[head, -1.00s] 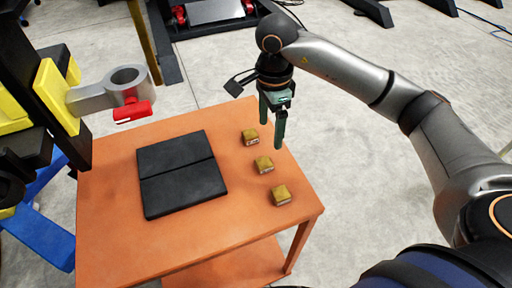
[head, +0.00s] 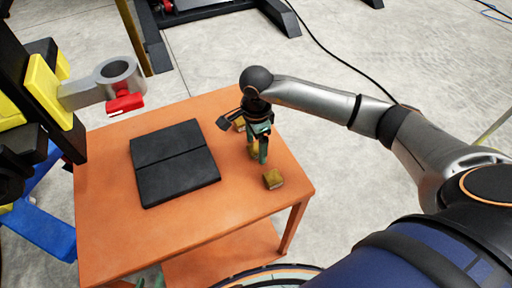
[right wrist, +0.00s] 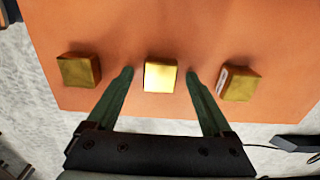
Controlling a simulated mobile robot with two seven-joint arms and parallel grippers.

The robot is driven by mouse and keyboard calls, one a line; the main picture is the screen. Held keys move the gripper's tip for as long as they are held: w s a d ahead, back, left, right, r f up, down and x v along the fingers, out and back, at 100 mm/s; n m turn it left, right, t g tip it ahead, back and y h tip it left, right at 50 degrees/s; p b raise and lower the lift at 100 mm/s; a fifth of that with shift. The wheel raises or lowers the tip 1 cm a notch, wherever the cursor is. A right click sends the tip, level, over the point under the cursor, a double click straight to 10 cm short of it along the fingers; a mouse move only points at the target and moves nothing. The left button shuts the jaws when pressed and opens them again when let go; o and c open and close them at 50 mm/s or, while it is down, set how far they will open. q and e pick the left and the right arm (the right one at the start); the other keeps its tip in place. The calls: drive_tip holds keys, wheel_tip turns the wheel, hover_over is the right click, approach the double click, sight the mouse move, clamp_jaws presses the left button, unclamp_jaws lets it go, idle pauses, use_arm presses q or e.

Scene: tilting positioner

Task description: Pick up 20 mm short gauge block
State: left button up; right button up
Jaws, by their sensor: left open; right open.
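Three small brass-coloured blocks stand in a row near the right edge of the orange table. In the head view they are a far block (head: 239,124), a middle block partly hidden by my right gripper, and a near block (head: 273,179). Which is the 20 mm one I cannot tell. My right gripper (head: 258,158) is open and points down at the middle block. In the right wrist view its green fingers (right wrist: 160,72) lie on either side of the middle block (right wrist: 160,78), with gaps on both sides. Green fingertips of my left gripper (head: 149,281) show at the bottom edge, open.
A black two-part plate (head: 175,165) lies on the orange table (head: 110,235), left of the blocks. A grey ring bracket (head: 118,72) with a red handle overhangs the table's far left. The side blocks stand close outside my right fingers.

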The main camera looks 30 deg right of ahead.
clamp_jaws()
idle(0.8)
